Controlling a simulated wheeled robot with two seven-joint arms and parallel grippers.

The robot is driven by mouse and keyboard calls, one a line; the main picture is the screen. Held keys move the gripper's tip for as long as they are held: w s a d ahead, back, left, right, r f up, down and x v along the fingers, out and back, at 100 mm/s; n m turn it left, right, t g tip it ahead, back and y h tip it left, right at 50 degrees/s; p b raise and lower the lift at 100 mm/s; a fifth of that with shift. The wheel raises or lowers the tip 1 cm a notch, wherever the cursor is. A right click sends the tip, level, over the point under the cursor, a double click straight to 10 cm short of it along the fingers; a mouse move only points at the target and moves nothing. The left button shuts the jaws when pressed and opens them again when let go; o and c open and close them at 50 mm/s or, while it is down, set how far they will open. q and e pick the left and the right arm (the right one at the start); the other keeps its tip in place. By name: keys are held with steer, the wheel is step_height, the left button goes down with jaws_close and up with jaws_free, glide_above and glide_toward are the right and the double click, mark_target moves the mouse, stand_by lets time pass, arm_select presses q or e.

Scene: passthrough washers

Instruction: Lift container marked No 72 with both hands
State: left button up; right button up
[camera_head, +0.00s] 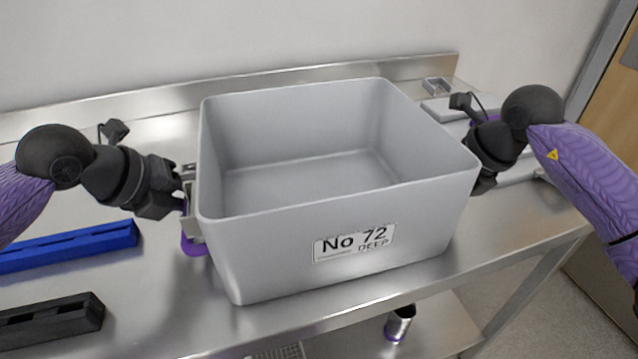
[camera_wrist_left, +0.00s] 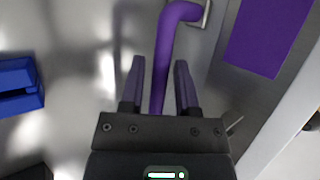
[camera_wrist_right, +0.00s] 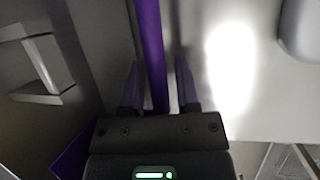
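The large grey open-topped container (camera_head: 275,245) marked No 72 DEEP (camera_head: 353,242) appears to stand upright on the steel table, and its inside is empty. My left gripper (camera_head: 188,195) is at its left side, with the fingers either side of a purple handle (camera_wrist_left: 163,60). Small gaps show between fingers and handle, so it looks open around it. My right gripper (camera_wrist_right: 160,85) is at the container's right side, its fingers either side of another purple handle (camera_wrist_right: 150,40), also with gaps. In the head view the container's wall partly hides the right fingers.
A blue slotted block (camera_head: 70,248) and a black one (camera_head: 50,318) lie left on the steel table (camera_head: 160,300). Pale grey parts (camera_head: 450,105) lie behind right. A raised back edge (camera_head: 140,104) runs along the wall. A metal cylinder (camera_head: 400,322) stands below.

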arm_select(q)
steer(key=shift+w+d+f, duration=0.2)
steer(key=shift+f, duration=0.1)
arm_select(e)
steer(key=shift+w+a+f, duration=0.1)
steer(key=shift+f, duration=0.3)
arm_select(q)
steer(key=shift+c, duration=0.3)
arm_select(e)
steer(key=shift+c, duration=0.3)
arm_select(q)
jaws_close()
arm_select(e)
jaws_close()
steer(key=shift+r, duration=0.1)
